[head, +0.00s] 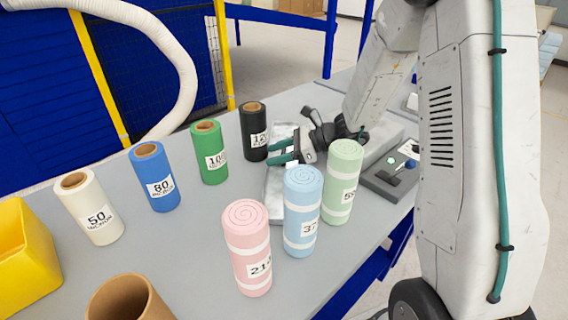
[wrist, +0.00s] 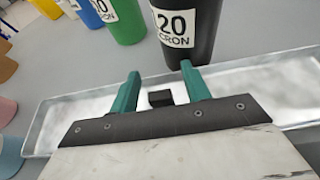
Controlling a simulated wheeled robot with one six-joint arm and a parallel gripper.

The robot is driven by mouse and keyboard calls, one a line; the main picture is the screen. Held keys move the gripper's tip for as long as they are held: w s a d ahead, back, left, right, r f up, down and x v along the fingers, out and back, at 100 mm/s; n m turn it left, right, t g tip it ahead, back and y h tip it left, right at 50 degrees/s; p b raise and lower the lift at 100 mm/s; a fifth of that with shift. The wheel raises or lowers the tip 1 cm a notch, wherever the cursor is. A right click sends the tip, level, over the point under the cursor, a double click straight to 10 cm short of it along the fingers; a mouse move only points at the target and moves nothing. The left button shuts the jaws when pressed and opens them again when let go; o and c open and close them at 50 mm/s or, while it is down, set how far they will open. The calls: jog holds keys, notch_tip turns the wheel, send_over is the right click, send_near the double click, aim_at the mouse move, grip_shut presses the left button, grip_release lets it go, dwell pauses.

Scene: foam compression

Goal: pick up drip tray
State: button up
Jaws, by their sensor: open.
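The drip tray (head: 276,190) is a long, shallow, silver metal tray lying on the grey table, partly hidden behind my gripper and the foam rolls in the head view. In the wrist view the drip tray (wrist: 72,106) runs across the picture beneath my fingers. My gripper (head: 276,152) is open, with two teal fingers apart over the tray. In the wrist view my gripper (wrist: 161,84) points towards the tray's far rim and the black roll. A small black block (wrist: 160,98) shows between the fingers; I cannot tell what it belongs to. Contact with the tray is unclear.
A black roll (head: 254,132) stands close beyond the tray, with green (head: 209,153), blue (head: 154,177) and white (head: 90,208) rolls to its left. Pink (head: 247,248), light blue (head: 302,212) and light green (head: 342,182) foam rolls stand in front. A control box (head: 385,180) sits right.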

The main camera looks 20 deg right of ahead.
grip_shut()
